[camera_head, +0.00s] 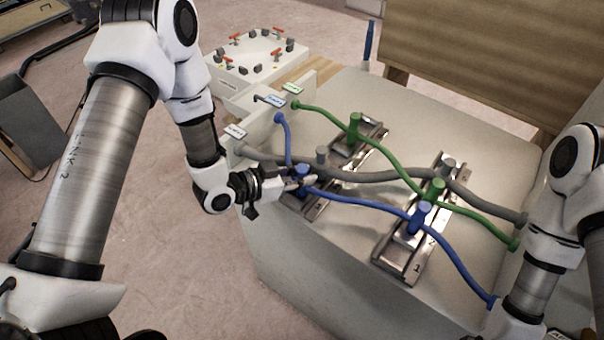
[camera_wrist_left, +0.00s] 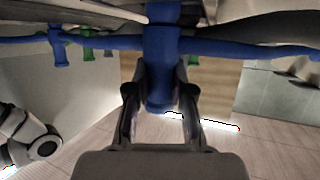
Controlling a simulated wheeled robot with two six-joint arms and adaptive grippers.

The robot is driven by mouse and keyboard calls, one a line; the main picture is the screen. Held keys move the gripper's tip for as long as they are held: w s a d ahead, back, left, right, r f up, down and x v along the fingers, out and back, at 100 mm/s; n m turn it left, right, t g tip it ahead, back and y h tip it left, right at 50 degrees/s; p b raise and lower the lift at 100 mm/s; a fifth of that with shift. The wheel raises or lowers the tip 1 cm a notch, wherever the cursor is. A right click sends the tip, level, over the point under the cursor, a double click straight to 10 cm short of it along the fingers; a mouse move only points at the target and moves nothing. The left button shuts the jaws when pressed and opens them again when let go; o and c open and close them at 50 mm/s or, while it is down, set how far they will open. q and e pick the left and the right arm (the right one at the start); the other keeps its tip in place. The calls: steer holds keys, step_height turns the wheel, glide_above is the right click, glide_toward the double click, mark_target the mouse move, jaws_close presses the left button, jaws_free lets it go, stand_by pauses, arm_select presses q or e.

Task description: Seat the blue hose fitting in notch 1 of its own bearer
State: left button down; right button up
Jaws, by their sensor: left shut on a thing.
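The blue hose (camera_head: 368,203) runs from the back-left wall to the front right, with two blue fittings on it. My left gripper (camera_head: 295,183) is shut on the left blue fitting (camera_head: 302,172), at the near end of the left metal bearer (camera_head: 315,208). In the left wrist view the fitting (camera_wrist_left: 161,75) stands between the two fingers. Whether it touches the bearer or sits in a notch cannot be told. The other blue fitting (camera_head: 421,214) is at the right bearer (camera_head: 397,262), whose near end is marked 1. My right gripper is out of view.
A grey hose (camera_head: 378,177) and a green hose (camera_head: 394,156) cross both bearers close to the blue one. A white panel with red-handled valves (camera_head: 254,50) stands behind. My right arm is at the right edge. The worktop's front-left edge is near my left gripper.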

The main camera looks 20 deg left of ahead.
arm_select(q)
steer(key=shift+f, duration=0.2)
steer(key=c, duration=0.9)
jaws_free()
steer(key=shift+c, duration=0.2)
steer(key=v, duration=1.2)
